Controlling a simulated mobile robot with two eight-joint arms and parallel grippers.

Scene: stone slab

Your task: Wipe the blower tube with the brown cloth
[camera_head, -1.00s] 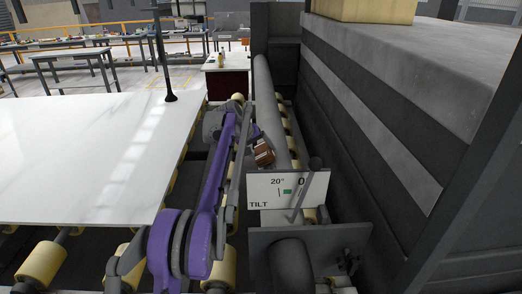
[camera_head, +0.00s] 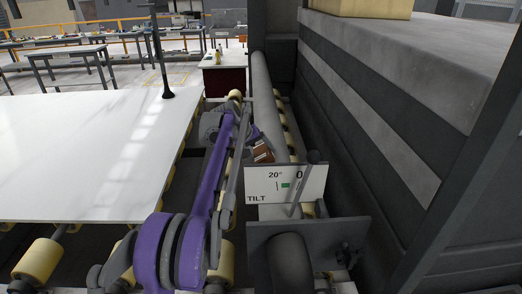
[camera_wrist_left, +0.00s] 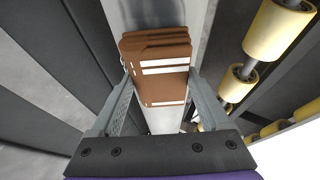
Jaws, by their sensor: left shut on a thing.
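The blower tube (camera_head: 272,100) is a long grey cylinder running away from me along the dark machine wall in the head view. The grey tube (camera_wrist_left: 198,30) passes behind the cloth there. Whether cloth and tube touch is hard to tell. My right gripper is not in view.
A white sign marked TILT (camera_head: 286,184) with a lever stands just nearer than the cloth. A white slab (camera_head: 80,150) on cream rollers (camera_head: 38,260) fills the left. A dark machine wall (camera_head: 350,130) bounds the right. A bent pipe (camera_head: 290,262) is in front.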

